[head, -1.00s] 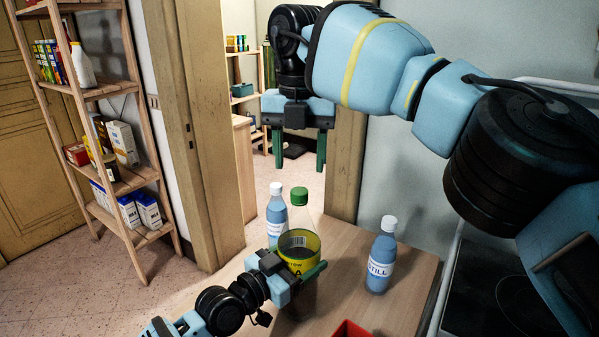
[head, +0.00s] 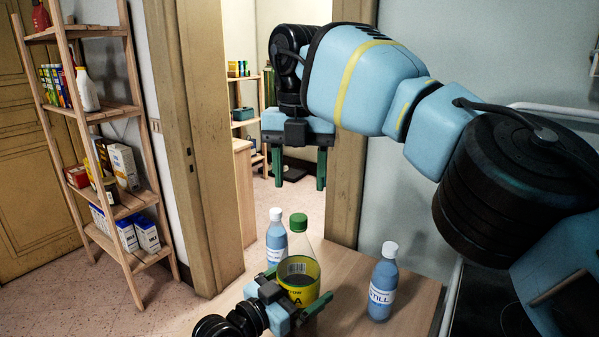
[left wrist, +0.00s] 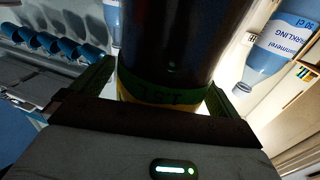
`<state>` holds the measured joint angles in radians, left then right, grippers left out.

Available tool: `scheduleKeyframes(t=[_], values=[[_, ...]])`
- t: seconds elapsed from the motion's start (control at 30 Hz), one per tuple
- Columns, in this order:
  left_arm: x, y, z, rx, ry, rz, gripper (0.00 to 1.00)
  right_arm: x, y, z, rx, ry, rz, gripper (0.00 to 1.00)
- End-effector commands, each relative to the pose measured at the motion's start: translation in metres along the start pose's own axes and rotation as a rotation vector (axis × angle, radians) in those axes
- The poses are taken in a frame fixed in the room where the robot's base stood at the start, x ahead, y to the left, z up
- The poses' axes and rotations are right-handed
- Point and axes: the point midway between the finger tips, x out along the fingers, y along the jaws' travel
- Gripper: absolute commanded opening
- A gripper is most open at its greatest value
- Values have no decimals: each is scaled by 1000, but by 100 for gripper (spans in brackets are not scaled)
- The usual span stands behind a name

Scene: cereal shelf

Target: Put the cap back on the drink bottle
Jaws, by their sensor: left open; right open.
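The drink bottle (head: 299,272) is clear with dark drink and a yellow label. It stands upright on the wooden table in the head view, with a green cap (head: 299,220) at its top; whether the cap is screwed tight I cannot tell. My left gripper (head: 296,291) is open, its fingers on either side of the bottle's lower body. In the left wrist view the dark bottle (left wrist: 180,45) fills the space between the fingers; the cap is out of that view. My right gripper (head: 299,184) is open and empty, in the air above the bottle, pointing down.
A blue STILL bottle (head: 382,283) with a white cap stands right of the drink bottle. Another blue bottle (head: 276,238) stands behind it at left; a SPARKLING label shows in the left wrist view (left wrist: 285,40). A wooden shelf (head: 115,215) with groceries stands at left.

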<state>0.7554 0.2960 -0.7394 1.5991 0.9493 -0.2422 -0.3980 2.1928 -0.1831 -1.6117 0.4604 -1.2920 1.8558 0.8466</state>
Motion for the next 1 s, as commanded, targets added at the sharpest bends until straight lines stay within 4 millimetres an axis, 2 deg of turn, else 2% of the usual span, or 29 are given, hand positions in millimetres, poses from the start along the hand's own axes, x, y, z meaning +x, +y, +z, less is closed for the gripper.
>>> scheduleKeyframes(t=[0.17,0.4,0.6,1.0], values=[[-13,-1,1,1,-1,-1,100,0,0,0,0,0,0,53],[-50,0,2,1,-2,-1,100,3,0,1,0,4,-1,53],[-72,0,2,-1,-2,0,100,8,0,2,0,10,-2,53],[-78,0,0,0,0,0,100,8,0,2,0,10,-2,53]])
